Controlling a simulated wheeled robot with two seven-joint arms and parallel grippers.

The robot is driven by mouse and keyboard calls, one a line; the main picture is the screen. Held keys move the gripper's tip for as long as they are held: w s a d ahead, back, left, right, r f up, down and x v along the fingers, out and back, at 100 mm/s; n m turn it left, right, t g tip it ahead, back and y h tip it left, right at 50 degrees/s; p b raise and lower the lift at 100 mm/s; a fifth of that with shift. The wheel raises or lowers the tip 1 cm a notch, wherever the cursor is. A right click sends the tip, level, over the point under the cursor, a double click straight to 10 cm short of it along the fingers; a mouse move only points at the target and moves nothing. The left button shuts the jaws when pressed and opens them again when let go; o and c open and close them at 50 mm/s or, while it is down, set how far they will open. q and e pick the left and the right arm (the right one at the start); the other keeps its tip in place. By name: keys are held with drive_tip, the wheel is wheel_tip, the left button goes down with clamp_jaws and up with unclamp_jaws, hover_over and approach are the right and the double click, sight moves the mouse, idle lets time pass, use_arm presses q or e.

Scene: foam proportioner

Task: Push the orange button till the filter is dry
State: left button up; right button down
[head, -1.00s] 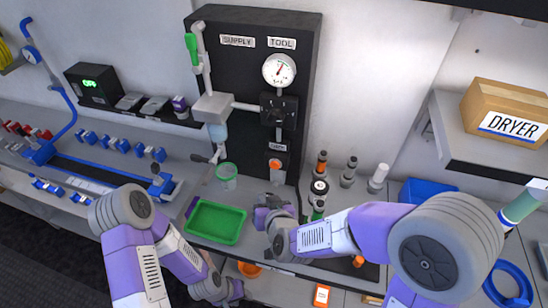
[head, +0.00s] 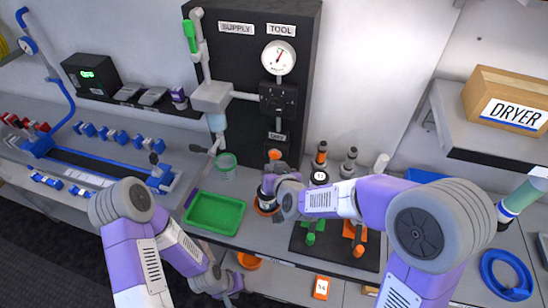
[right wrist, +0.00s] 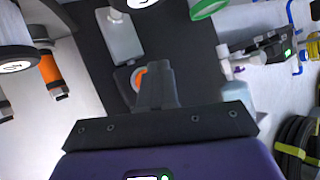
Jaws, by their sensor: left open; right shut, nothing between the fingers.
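The orange button (head: 274,153) sits low on the black panel, under a small label, and it also shows in the right wrist view (right wrist: 138,76), partly hidden by my fingers. My right gripper (head: 279,169) is shut and empty, its tip just below the button in the head view. In the right wrist view my closed fingertips (right wrist: 156,72) overlap the button's right side; I cannot tell whether they touch. The filter (head: 217,122), with a pale blue bowl, hangs left on the panel. My left gripper (head: 228,286) is open and low, by the bench's front edge.
A clear cup with a green rim (head: 226,162) stands below the filter. A green tray (head: 215,213) lies in front. A dark mat (head: 325,255) with green and orange fittings is to the right. Bottles stand behind my right arm. The round gauge (head: 279,57) is above the button.

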drive_tip(key=shift+w+d, duration=0.2)
drive_tip(key=shift+w, duration=0.45)
drive_tip(key=shift+w, duration=0.15)
idle(1.5)
drive_tip(key=shift+w+d, duration=0.15)
drive_tip(key=shift+w, duration=0.1)
drive_tip(key=shift+w+d+b, duration=0.15)
drive_tip(key=shift+w+b, duration=0.2)
drive_tip(key=shift+w, duration=0.1)
idle(0.7)
drive_tip(key=shift+s, duration=0.2)
drive_tip(key=shift+s+a, duration=0.25)
drive_tip(key=shift+s, duration=0.4)
drive_tip(key=shift+s+a+p, duration=0.2)
drive_tip(key=shift+s+a, duration=0.05)
drive_tip(key=shift+s, duration=0.55)
drive_tip(key=shift+s+a+p, duration=0.2)
drive_tip(key=shift+s+a, duration=0.1)
drive_tip(key=shift+s, duration=0.5)
drive_tip(key=shift+s+a+p, duration=0.2)
drive_tip(key=shift+s+a, duration=0.05)
drive_tip(key=shift+s, duration=0.55)
